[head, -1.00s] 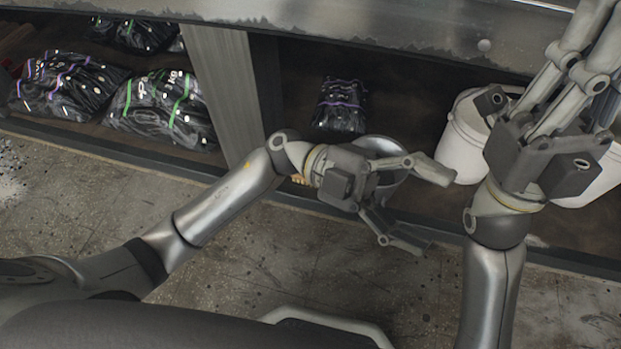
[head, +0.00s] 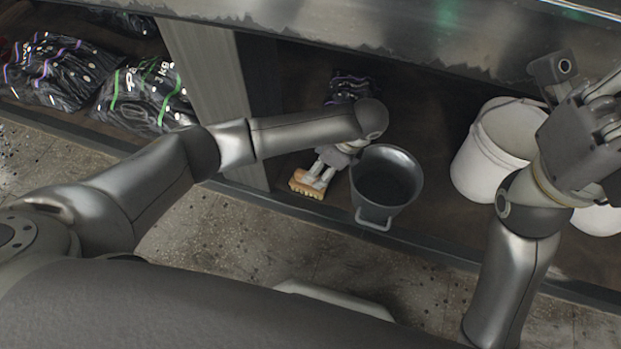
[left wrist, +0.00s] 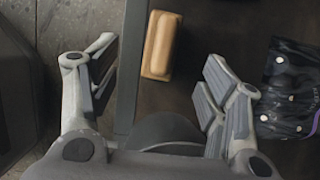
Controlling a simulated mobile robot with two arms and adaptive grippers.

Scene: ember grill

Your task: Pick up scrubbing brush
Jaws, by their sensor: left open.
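The scrubbing brush (head: 308,186) is a small tan block on the low dark shelf near its front edge, beside a grey metal bucket. My left gripper (head: 320,172) reaches down to it in the head view, its fingers partly covering the brush. In the left wrist view the brush (left wrist: 161,45) shows between the spread fingers of the left gripper (left wrist: 158,68), with gaps on both sides, more towards the far end. My right gripper (head: 598,100) is at the right edge of the head view, partly cut off, away from the brush; its finger opening is unclear.
The grey bucket (head: 385,196) stands close right of the brush. White buckets (head: 483,165) stand further right. A dark bag (head: 350,86) lies behind my left wrist, and also shows in the left wrist view (left wrist: 290,90). A post (head: 207,80) and bags (head: 145,97) are to the left.

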